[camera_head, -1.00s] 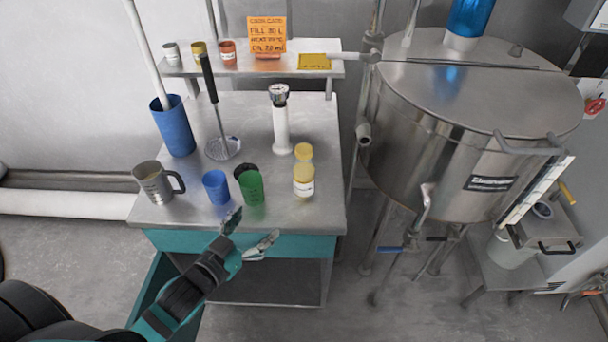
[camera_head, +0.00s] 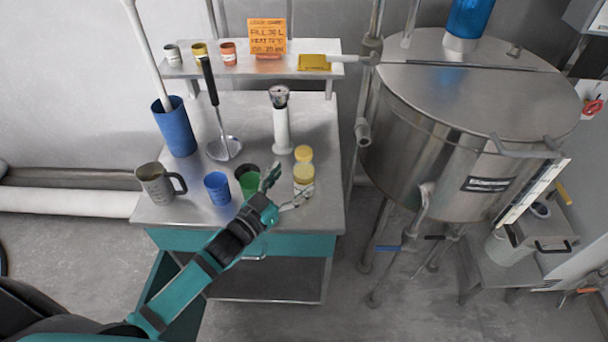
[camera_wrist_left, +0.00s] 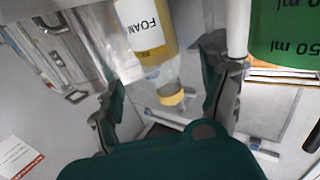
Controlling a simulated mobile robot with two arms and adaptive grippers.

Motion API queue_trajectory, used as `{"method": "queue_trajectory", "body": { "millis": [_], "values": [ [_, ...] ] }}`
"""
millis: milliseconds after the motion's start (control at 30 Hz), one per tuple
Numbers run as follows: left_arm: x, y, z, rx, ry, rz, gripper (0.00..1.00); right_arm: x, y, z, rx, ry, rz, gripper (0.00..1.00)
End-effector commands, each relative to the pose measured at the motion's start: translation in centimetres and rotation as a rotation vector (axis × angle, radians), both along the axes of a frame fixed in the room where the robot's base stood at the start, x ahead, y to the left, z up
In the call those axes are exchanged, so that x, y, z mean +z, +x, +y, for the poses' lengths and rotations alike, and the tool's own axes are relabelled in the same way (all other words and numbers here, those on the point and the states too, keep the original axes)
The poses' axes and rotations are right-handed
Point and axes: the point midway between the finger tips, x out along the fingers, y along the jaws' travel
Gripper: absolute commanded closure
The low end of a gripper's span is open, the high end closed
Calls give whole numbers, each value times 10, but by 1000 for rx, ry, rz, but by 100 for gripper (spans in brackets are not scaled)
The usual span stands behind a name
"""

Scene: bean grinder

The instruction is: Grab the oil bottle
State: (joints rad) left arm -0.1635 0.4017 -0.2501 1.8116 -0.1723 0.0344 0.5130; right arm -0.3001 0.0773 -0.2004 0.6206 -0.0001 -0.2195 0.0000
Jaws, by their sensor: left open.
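The oil bottle (camera_head: 303,174) stands upright near the right front of the steel table. It has a yellow cap, a clear neck and yellowish contents. In the left wrist view the bottle (camera_wrist_left: 147,30) appears upside down, with a white label on which "FOAM" can be read. My left gripper (camera_head: 283,190) is open, just left of and in front of the bottle. In the wrist view its fingers (camera_wrist_left: 168,98) are spread, with the bottle's cap and neck showing between them. Contact with the bottle is not seen. My right gripper is not in view.
A green cup (camera_head: 249,182) stands close left of my gripper, also in the wrist view (camera_wrist_left: 285,35). A blue cup (camera_head: 217,187) and a steel mug (camera_head: 155,183) stand further left. A white cylinder (camera_head: 281,125) stands behind the bottle. A large steel tank (camera_head: 430,140) is at right.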

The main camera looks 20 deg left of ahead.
Motion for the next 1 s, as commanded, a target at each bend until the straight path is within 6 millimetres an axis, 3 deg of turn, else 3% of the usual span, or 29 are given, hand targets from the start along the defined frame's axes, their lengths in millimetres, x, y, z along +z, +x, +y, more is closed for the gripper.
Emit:
{"method": "queue_trajectory", "body": {
  "millis": [400,700,1000],
  "values": [
    [-7,47,-15,-1,0,0,20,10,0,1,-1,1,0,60],
    [-9,51,-17,-1,0,1,20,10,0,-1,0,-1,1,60],
    [-9,51,-17,-1,1,1,58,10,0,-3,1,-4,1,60]
  ]
}}
